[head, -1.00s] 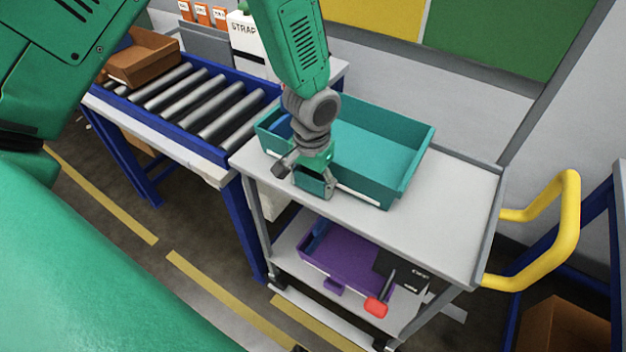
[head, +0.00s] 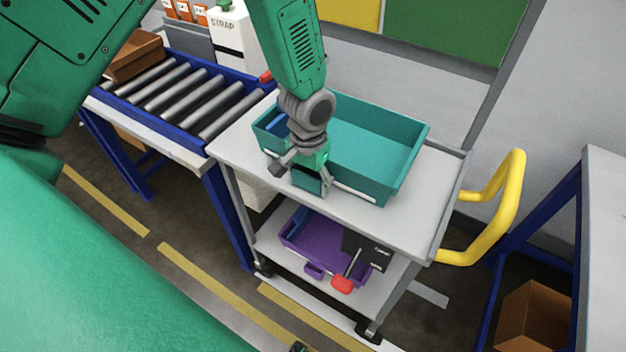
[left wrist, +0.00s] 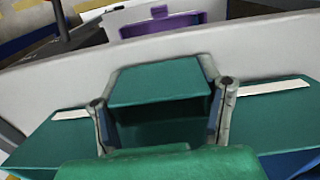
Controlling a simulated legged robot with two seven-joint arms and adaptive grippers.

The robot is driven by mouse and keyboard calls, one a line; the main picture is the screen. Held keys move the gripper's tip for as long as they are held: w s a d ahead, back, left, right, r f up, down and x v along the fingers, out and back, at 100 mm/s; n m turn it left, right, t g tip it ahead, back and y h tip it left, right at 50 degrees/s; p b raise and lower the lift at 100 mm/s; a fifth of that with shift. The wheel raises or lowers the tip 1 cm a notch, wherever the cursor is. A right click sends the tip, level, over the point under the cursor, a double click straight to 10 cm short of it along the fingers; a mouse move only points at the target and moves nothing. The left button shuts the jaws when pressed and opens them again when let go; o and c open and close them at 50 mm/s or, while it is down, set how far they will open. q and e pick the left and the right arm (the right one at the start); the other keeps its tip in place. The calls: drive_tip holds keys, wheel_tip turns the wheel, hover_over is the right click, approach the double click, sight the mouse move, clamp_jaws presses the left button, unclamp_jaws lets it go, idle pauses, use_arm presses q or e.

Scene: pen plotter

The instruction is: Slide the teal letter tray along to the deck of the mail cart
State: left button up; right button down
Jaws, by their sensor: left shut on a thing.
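The teal letter tray (head: 372,128) sits upright on the grey deck (head: 415,215) of the mail cart, with deck showing to its left and right. It looks empty apart from a blue patch at its left end, partly hidden by my arm. My left gripper (head: 311,187) is shut on the teal handle at the middle of the tray's near side. In the left wrist view the handle (left wrist: 160,82) lies between the two fingers, with the tray's teal side (left wrist: 280,112) and pale label strips on both sides. My right gripper is not in view.
A roller conveyor (head: 180,100) with a brown tray (head: 135,58) adjoins the cart's left end. The cart has a raised right edge and a yellow handle (head: 510,205). A purple tray (head: 318,248) sits on its lower shelf. A grey table (head: 605,200) stands at right.

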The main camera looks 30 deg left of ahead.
use_arm(q)
drive_tip(key=shift+a, duration=0.2)
drive_tip(key=o, duration=1.8)
drive_tip(key=shift+a, duration=0.15)
drive_tip(key=shift+d, duration=0.3)
drive_tip(key=shift+d+r, duration=0.1)
drive_tip(key=shift+r, duration=0.25)
drive_tip(key=r, duration=1.1)
drive_tip(key=shift+a, duration=0.2)
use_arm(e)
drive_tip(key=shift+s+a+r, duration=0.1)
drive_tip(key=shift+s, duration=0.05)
use_arm(q)
drive_tip(key=shift+a, duration=0.1)
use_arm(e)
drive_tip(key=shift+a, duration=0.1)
